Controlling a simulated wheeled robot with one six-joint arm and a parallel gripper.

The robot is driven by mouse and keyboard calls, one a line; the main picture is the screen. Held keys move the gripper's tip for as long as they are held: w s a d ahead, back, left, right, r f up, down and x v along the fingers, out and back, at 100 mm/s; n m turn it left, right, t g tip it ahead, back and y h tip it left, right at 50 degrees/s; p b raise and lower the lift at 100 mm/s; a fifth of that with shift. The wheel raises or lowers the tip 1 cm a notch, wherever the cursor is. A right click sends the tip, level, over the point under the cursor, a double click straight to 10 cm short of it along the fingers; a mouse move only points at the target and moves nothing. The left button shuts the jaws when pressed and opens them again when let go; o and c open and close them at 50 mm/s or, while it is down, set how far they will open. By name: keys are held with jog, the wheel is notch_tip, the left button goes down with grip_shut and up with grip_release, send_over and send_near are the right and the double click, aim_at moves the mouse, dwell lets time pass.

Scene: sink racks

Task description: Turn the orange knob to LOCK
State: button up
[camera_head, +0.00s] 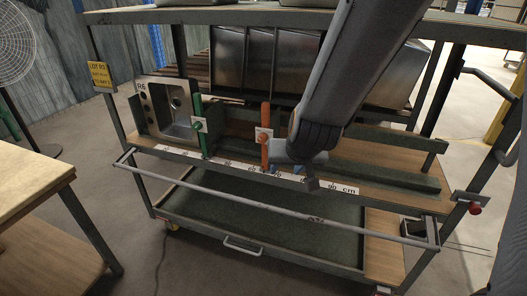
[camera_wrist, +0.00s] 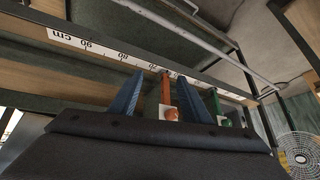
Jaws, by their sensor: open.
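The orange knob (camera_head: 264,137) sits on a white plate on an orange upright post at the middle of the rack's front shelf. In the head view my gripper (camera_head: 277,153) is just right of the knob, with its blue fingers beside the post. In the wrist view the blue fingers of my gripper (camera_wrist: 160,74) are spread apart. The orange knob (camera_wrist: 172,114) shows in the gap between them, nearer the right finger. I cannot tell whether a finger touches it. Any LOCK marking on the plate is too small to read.
A green post with a green knob (camera_head: 198,124) stands left of the orange one. A steel sink (camera_head: 176,108) is further left. A ruler strip (camera_head: 345,190) runs along the shelf front, with a metal rail (camera_head: 270,207) before it. A red knob (camera_head: 475,208) is at far right.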

aim_at(261, 141)
jog(key=w+a+f+m+t+h+b, duration=0.1)
jog(key=w+a+m+t+h+b, duration=0.1)
jog(key=w+a+t+h+b, duration=0.7)
jog(key=shift+t+y, duration=0.6)
jog(key=shift+y, duration=0.1)
jog(key=b+x, duration=0.2)
jog(key=x, duration=0.4)
jog(key=shift+a+f, duration=0.1)
jog(key=c, duration=1)
jog(key=shift+c, duration=0.2)
